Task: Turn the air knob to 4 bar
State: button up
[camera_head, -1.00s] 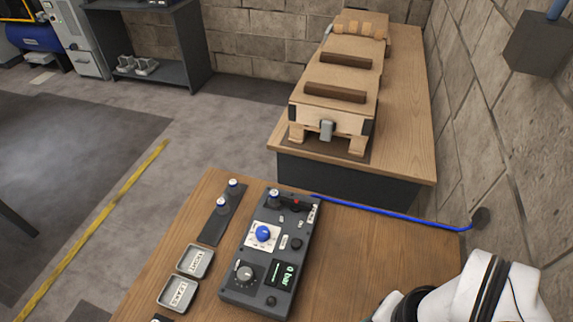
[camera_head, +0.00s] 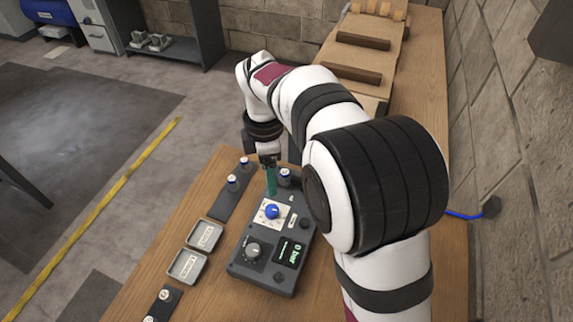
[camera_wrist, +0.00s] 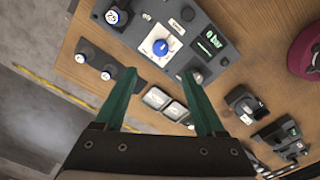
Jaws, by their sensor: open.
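The dark control box (camera_head: 238,268) lies on the wooden table. I cannot read which knob is labelled air. My gripper (camera_head: 271,190) points down above the far part of the box, apart from both knobs. In the wrist view, its teal fingers (camera_wrist: 160,78) are spread and empty.
A white-capped canister (camera_head: 285,177) stands at the box's far end. A dark strip (camera_head: 226,204) with two similar canisters and two labelled trays (camera_head: 187,267) lie to its left. My arm covers the table's right side.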

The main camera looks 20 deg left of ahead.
aim_at(272, 209)
notch_tip(272, 209, down, 13)
jog(key=shift+f, duration=0.15)
jog(key=shift+c, duration=0.4)
grip_shut()
